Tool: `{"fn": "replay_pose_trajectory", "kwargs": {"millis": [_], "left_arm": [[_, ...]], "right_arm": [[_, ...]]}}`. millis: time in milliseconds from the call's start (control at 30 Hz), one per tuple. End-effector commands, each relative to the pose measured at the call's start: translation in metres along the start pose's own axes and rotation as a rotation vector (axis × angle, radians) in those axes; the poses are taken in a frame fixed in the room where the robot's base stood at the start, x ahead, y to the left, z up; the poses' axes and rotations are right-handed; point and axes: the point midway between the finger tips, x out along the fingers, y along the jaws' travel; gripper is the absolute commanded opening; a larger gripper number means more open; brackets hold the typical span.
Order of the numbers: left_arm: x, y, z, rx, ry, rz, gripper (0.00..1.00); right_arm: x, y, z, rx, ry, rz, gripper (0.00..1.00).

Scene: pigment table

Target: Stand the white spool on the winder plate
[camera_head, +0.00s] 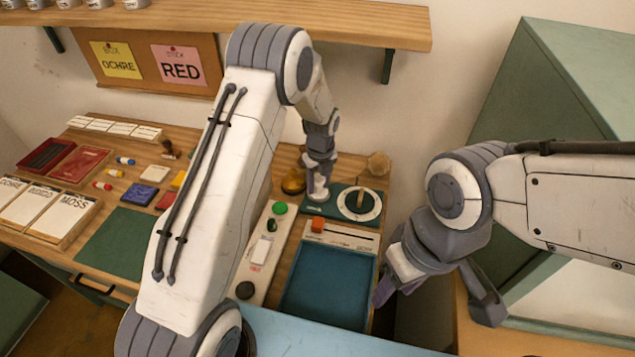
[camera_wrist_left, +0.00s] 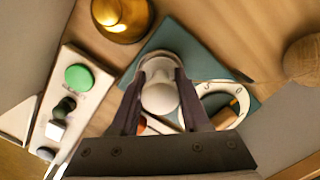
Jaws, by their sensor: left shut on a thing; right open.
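My left gripper (camera_head: 318,178) is shut on the white spool (camera_wrist_left: 160,97), which shows between its two fingers in the left wrist view. In the head view the spool's white lower end (camera_head: 319,193) shows just under the fingers, over the left part of a dark green plate (camera_head: 337,208) with a white ring dial (camera_head: 359,204). I take this plate to be the winder plate; it also shows in the left wrist view (camera_wrist_left: 172,38). Whether the spool touches it I cannot tell. My right gripper (camera_head: 434,292) is open and empty, right of the blue tray.
An amber glass object (camera_head: 292,183) stands close left of the plate. A panel with a green button (camera_head: 279,208), an orange block (camera_head: 318,224) and the blue tray (camera_head: 325,290) lie nearer. A twine ball (camera_head: 378,164) is behind. A wooden shelf (camera_head: 350,22) hangs above.

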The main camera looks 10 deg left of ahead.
Motion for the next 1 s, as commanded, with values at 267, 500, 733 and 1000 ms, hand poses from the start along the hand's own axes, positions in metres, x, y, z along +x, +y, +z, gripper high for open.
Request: {"fn": "replay_pose_trajectory", "kwargs": {"millis": [267, 500, 733, 1000], "left_arm": [[0.002, 0.000, 0.000, 0.000, 0.000, 0.000, 0.76], [0.000, 0.000, 0.000, -0.001, 0.000, 0.000, 0.76], [-0.031, -0.001, 0.001, 0.000, -0.004, -0.004, 0.76], [-0.089, -0.001, 0.001, 0.000, -0.003, -0.004, 0.76]], "right_arm": [[0.001, 0.000, 0.000, 0.000, 0.000, 0.000, 0.50], [0.000, 0.000, 0.000, 0.000, 0.000, 0.000, 0.50], [0.006, 0.001, 0.000, 0.000, 0.000, 0.000, 0.50], [0.014, 0.001, 0.001, 0.000, 0.000, 0.000, 0.50]]}}
